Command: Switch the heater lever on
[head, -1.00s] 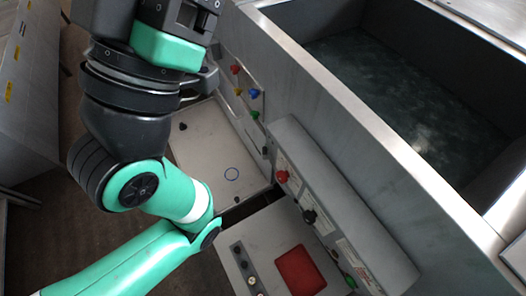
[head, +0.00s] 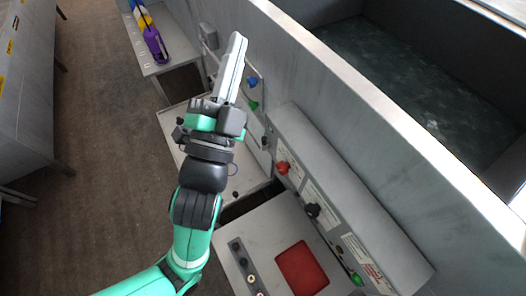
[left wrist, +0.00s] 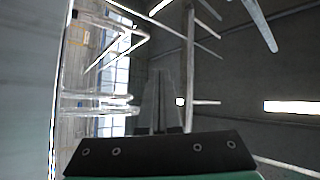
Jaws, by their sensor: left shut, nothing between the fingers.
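My left gripper (head: 238,40) is shut and empty in the head view, its long grey fingers pointing up the picture beside the grey tank wall. The left wrist view shows its closed fingers (left wrist: 160,100) pointing away from the dark palm. I cannot tell which control is the heater lever. On the sloped control box are a red knob (head: 283,168), a black knob (head: 312,210) and a green knob (head: 356,279). A blue knob (head: 252,82) and a green knob (head: 253,105) sit on the wall panel just right of my gripper. The gripper hides part of that panel.
A large tank (head: 420,85) with dark water lies at the upper right. A bench (head: 147,66) at the upper left holds yellow, blue and purple pieces (head: 155,43). A box with a red square (head: 301,270) is at the bottom. Open floor (head: 100,130) lies left.

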